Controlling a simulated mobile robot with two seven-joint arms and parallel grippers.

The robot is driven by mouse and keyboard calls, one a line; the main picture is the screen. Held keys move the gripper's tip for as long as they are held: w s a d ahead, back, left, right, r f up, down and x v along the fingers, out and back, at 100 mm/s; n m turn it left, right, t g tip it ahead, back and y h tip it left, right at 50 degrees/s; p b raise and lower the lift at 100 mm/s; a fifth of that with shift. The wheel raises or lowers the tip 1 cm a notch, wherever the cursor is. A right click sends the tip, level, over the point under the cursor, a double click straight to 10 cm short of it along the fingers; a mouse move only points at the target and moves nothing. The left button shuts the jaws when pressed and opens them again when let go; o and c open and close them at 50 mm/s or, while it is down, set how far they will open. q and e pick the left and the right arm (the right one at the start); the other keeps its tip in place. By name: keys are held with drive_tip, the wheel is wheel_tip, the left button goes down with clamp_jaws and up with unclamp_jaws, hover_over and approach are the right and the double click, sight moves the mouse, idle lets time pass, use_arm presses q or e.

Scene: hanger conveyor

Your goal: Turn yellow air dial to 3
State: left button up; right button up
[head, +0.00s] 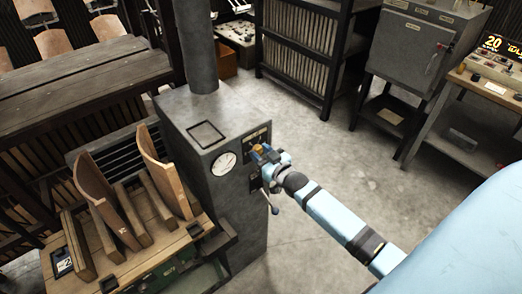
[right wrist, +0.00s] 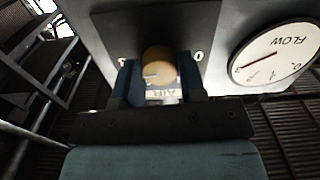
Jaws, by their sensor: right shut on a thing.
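The yellow air dial (right wrist: 159,66) is a round knob on a dark plate on the front of a grey machine (head: 205,118). It also shows small in the head view (head: 258,149). My right gripper (right wrist: 160,80) is shut on the dial, with one blue finger on each side. The same gripper (head: 265,155) reaches the machine from the right in the head view. A label reading "AIR" shows between the fingers. The fingers hide most of the dial scale, and I cannot read the setting. My left gripper is out of view.
A white flow gauge (head: 223,163) sits beside the dial; it shows large in the right wrist view (right wrist: 277,53). A lever (head: 273,205) hangs below. Curved wooden pieces (head: 165,172) stand on a bench at left. The floor (head: 330,175) behind my right arm is clear.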

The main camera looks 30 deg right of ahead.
drive_tip(key=shift+m, duration=0.5)
drive_tip(key=o, duration=0.9)
drive_tip(key=shift+s, duration=0.25)
drive_tip(key=s, duration=0.8)
drive_tip(key=s+d+b, duration=0.1)
drive_tip(key=s, duration=0.4)
drive_tip(key=shift+s, duration=0.1)
